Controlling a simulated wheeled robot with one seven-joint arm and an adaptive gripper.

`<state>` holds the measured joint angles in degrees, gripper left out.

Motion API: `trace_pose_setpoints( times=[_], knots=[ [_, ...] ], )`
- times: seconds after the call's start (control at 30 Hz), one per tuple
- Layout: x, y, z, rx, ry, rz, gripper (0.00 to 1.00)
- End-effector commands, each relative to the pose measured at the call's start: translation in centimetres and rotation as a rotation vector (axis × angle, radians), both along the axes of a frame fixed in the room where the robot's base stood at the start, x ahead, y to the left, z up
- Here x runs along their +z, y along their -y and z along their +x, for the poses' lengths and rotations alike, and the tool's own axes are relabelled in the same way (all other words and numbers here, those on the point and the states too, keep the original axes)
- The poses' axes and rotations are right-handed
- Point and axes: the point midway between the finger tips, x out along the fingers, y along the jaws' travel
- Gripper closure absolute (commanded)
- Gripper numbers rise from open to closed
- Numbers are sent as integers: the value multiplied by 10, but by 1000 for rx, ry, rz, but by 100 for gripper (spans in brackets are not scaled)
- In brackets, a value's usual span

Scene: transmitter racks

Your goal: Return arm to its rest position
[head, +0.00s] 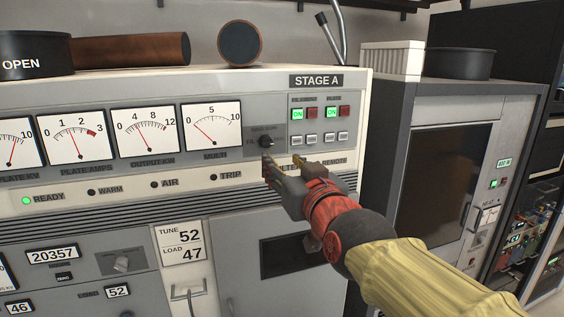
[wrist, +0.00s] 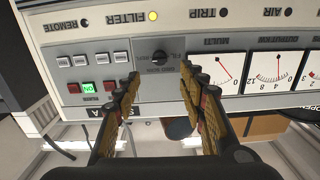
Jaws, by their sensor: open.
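My gripper (head: 283,162) is open in front of the Stage A cabinet's upper panel, close to a black rotary knob (head: 265,141). In the wrist view, which shows the panel upside down, my two fingers (wrist: 160,78) stand apart with nothing between them. The knob shows just beyond the fingertips (wrist: 159,57), between them in the picture. I cannot tell whether a fingertip touches the panel. My arm, with a red wrist and yellow sleeve (head: 425,278), reaches in from the lower right and hides part of the panel's lower right.
The Stage A panel carries meters such as the multi meter (head: 211,126) and lit green ON buttons (head: 331,113). A grey cabinet (head: 440,190) with a dark window stands close on the right. A black pot (head: 33,54) marked OPEN and brown cylinders (head: 130,50) lie on top.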

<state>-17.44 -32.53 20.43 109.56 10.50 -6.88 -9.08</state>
Motion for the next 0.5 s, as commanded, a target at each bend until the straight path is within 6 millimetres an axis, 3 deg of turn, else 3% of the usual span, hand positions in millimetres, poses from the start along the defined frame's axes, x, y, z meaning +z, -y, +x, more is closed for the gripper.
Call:
trace_pose_setpoints(
  times=[0.07, 0.17, 0.23, 0.37, 0.5],
  knots=[
    [-13, -2, -1, 8, -48, -5, 59],
    [-58, -5, -8, 26, -179, -35, 59],
    [-100, -5, -22, 40, -298, -67, 59],
    [-178, 13, -66, 38, -524, -129, 59],
    [-251, 48, -123, 1, -740, -179, 59]
  ],
)
